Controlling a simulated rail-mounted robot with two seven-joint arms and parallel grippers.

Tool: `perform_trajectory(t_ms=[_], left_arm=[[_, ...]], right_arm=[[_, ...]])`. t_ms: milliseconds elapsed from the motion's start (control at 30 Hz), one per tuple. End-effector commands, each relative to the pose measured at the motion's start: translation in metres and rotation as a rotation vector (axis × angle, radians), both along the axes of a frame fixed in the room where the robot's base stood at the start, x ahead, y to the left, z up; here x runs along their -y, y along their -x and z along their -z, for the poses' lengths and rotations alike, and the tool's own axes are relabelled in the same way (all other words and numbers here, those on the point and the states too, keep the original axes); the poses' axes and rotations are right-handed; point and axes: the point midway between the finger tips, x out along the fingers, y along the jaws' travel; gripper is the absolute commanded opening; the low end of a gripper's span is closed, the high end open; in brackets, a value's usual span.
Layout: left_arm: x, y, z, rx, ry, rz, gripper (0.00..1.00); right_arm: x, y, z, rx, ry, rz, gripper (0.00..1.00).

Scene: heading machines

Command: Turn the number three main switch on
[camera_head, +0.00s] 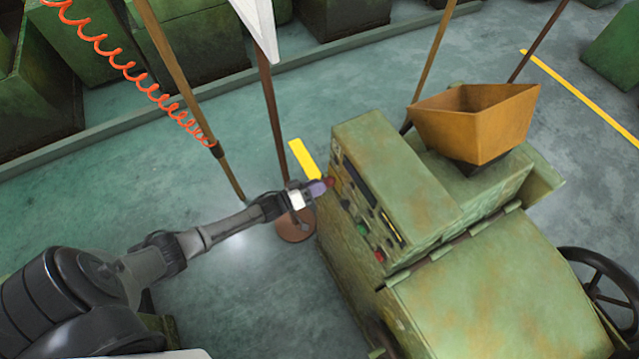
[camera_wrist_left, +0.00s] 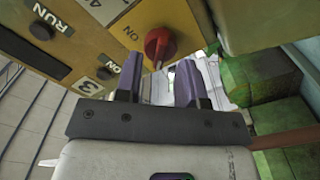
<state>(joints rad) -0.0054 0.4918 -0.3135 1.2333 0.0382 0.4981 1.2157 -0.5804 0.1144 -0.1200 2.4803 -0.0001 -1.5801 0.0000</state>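The main switch is a red rotary knob (camera_wrist_left: 159,44) on a yellow panel (camera_wrist_left: 115,22) in the left wrist view. An ON label is printed beside the knob, and a white plate marked 3 (camera_wrist_left: 104,73) sits lower on the panel. In the head view the red knob (camera_head: 330,182) is at the upper left end of the green machine's control face. My left gripper (camera_wrist_left: 160,62) is open, its two purple fingers either side of the knob. I cannot tell whether they touch it. In the head view the left gripper (camera_head: 319,188) is at the knob. My right gripper is not in view.
The green machine (camera_head: 395,190) carries an orange hopper (camera_head: 476,118) and a black handwheel (camera_head: 598,285). A green button (camera_head: 362,229) and a red button (camera_head: 380,256) lie lower on its face. A thin pole on a round brown base (camera_head: 295,226) stands close behind my left gripper.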

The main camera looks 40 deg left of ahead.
Motion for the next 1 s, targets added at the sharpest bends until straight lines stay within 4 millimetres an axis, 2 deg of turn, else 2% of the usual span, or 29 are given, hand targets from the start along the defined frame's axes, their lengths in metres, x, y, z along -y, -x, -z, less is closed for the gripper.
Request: perform_trajectory(t_ms=[133, 500, 900, 1000], left_arm=[[0.0031, -0.0084, -0.0003, 0.000, 0.000, 0.000, 0.36], [0.0040, -0.0109, 0.0001, -0.001, 0.000, 0.001, 0.36], [0.0039, -0.0107, 0.0000, -0.001, 0.000, 0.001, 0.00], [0.0039, -0.0107, 0.0000, -0.001, 0.000, 0.001, 0.00]], right_arm=[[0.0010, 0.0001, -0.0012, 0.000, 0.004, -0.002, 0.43], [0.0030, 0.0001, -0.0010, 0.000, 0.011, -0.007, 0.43], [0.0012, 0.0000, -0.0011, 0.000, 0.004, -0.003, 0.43], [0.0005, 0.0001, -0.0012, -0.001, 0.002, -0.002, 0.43]])
